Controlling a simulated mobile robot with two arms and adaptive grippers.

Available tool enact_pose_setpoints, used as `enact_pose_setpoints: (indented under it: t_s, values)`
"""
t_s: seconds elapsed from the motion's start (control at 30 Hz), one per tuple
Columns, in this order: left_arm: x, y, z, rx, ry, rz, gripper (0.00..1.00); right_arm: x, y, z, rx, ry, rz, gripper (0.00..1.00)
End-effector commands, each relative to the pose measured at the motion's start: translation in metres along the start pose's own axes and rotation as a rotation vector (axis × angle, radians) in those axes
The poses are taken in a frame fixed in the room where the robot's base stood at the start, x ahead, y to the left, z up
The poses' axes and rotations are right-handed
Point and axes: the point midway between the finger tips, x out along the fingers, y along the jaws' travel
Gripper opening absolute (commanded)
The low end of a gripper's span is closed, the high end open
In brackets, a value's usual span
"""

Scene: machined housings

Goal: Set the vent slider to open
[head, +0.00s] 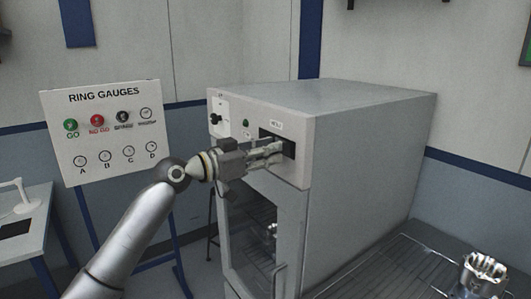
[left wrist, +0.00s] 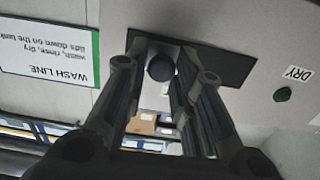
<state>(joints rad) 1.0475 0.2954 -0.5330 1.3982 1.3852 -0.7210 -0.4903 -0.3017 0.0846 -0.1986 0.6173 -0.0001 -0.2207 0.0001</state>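The pale grey cabinet (head: 370,115) has a front panel with a dark rectangular slot (head: 290,147), where the vent slider appears to be. In the left wrist view a round black knob (left wrist: 160,67) stands on the dark slot plate (left wrist: 225,63). My left gripper (head: 280,150) is at the slot, and its fingers cover part of it in the head view. In the left wrist view its two fingers (left wrist: 163,75) are apart, one on each side of the knob, with a gap visible. I cannot tell whether either touches it. My right gripper is not in view.
A green button (head: 246,123) and a black switch (head: 217,119) sit left of the slot. Below is a glazed door (head: 250,235) with a handle. A wire rack (head: 385,270) and a metal housing (head: 483,275) are at right. A ring gauges board (head: 105,130) stands left.

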Motion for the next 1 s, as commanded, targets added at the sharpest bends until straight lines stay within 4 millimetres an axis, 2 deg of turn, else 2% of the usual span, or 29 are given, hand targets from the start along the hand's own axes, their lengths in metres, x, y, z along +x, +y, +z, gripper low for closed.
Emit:
enact_pose_setpoints:
  t_s: [0.07, 0.1, 0.17, 0.33, 0.43, 0.53, 0.67, 1.0]
  values:
    - [0.001, 0.001, 0.000, 0.000, 0.000, 0.002, 0.36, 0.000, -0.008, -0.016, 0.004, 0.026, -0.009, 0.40]
    - [0.001, 0.001, 0.000, 0.000, 0.000, 0.002, 0.41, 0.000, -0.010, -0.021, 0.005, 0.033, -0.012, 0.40]
    - [0.000, 0.000, 0.000, 0.000, 0.001, 0.000, 0.43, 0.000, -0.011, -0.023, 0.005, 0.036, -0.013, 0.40]
    - [0.000, -0.001, 0.000, 0.001, 0.002, -0.002, 0.43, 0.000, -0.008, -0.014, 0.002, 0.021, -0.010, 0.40]
    - [-0.001, -0.001, 0.000, 0.001, 0.002, -0.003, 0.43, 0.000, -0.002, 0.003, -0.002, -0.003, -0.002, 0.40]
    - [-0.007, -0.002, 0.000, 0.001, 0.002, -0.004, 0.43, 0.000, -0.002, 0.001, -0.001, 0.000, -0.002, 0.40]
    - [-0.025, -0.002, 0.000, 0.002, 0.002, -0.005, 0.43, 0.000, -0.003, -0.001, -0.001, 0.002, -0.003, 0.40]
    - [-0.094, -0.001, 0.001, 0.002, -0.001, -0.003, 0.43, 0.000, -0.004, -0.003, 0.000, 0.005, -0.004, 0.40]
